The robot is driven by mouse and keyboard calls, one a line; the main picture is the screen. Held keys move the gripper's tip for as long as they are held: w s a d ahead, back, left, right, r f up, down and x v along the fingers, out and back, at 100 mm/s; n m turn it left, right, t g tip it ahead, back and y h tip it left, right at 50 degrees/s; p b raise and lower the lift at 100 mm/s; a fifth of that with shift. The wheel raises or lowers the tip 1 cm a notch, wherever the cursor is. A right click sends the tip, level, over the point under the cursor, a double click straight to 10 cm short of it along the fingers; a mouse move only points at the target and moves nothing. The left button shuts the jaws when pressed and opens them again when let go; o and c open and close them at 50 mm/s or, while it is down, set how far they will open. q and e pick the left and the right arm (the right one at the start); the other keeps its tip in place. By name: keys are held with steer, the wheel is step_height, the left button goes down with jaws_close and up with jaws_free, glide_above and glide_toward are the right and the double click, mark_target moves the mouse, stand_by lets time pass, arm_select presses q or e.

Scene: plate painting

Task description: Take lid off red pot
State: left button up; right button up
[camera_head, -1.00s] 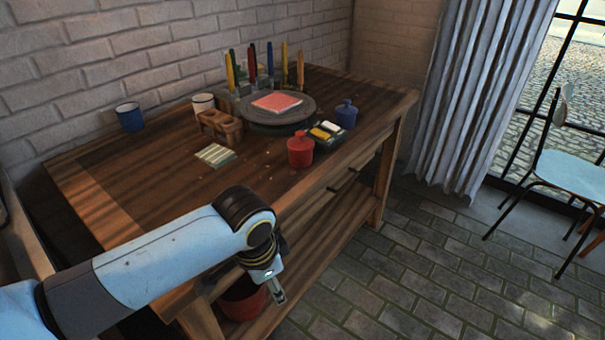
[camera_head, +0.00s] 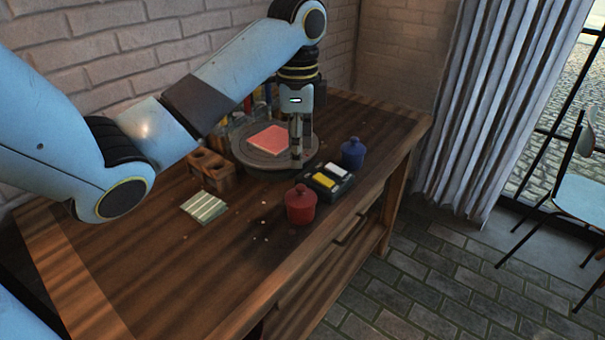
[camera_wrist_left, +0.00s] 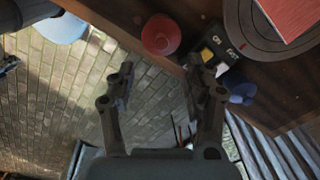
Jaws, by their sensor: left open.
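The red pot (camera_head: 300,205) stands upright near the front edge of the wooden table, with its red lid (camera_head: 300,190) on. In the left wrist view the red pot (camera_wrist_left: 161,34) shows from above at the top, beyond the fingers and clear of them. My left gripper (camera_head: 297,160) points down above the table, behind the red pot in the head view, and seems apart from it. In the left wrist view my left gripper (camera_wrist_left: 160,82) is open with nothing between its fingers. My right gripper is not in view.
A round turntable (camera_head: 240,150) carries a red square plate (camera_head: 269,140). A wooden block holder (camera_head: 211,171) and a striped cloth (camera_head: 204,207) lie left.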

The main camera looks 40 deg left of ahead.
mark_target(301, 186)
arm_select(q)
step_height(301, 186, down, 2)
steer(key=b, duration=0.2)
steer(key=shift+f+b, duration=0.25)
steer(key=shift+b, duration=0.1)
step_height(301, 186, down, 2)
steer(key=shift+w+f, duration=0.1)
step_height(301, 186, down, 5)
steer(key=shift+w+d+r, duration=0.1)
steer(key=shift+w+r, duration=0.05)
steer(key=shift+r, duration=0.05)
steer(key=shift+f, duration=0.35)
jaws_close()
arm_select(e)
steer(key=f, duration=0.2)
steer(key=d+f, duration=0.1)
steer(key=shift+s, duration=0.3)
